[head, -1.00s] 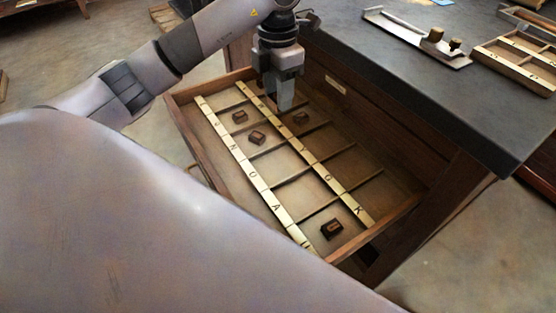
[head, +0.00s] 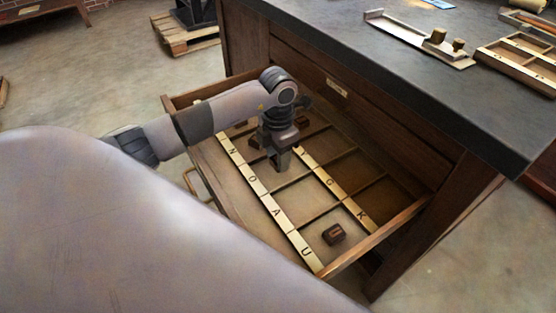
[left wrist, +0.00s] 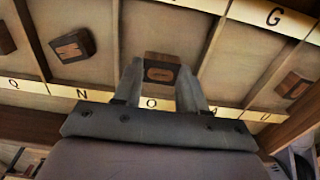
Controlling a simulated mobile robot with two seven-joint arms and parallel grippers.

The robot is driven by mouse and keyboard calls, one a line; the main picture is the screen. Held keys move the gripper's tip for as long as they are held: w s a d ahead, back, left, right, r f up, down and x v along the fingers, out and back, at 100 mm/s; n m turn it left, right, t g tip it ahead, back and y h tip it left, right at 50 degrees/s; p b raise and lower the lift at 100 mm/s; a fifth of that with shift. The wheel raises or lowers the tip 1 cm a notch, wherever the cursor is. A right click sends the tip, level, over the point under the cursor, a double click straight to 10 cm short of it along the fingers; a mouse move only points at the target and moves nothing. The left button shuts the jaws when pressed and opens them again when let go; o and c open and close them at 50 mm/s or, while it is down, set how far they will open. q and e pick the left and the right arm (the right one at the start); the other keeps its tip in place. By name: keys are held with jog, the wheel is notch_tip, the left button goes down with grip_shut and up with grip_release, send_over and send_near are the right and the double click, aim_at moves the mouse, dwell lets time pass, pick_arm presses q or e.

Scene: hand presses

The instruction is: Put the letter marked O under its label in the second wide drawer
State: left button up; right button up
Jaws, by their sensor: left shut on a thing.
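My left gripper (head: 280,166) points down into the open drawer (head: 372,248). In the left wrist view, the left gripper (left wrist: 160,80) is shut on a dark brown letter block marked O (left wrist: 163,72). The block is in or just above the compartment behind the O label (left wrist: 151,103); whether it touches the floor I cannot tell. In the head view the O label (head: 253,180) lies on the near strip, between N and A; the held block is mostly hidden by the fingers there. My right gripper is out of view.
Another block (head: 333,234) lies in the U compartment. Low dividers and pale label strips split the drawer. The dark worktop (head: 400,85) overhangs behind, with a metal tray (head: 425,42) on it.

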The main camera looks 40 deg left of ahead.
pick_arm(q)
jog(key=shift+f, duration=0.8)
jog(key=shift+f, duration=0.1)
jog(key=o, duration=1)
jog(key=shift+f, duration=0.1)
jog(key=shift+r, duration=0.55)
notch_tip(320, 180, up, 11)
jog(key=shift+r+p, duration=0.15)
jog(key=shift+p, duration=0.6)
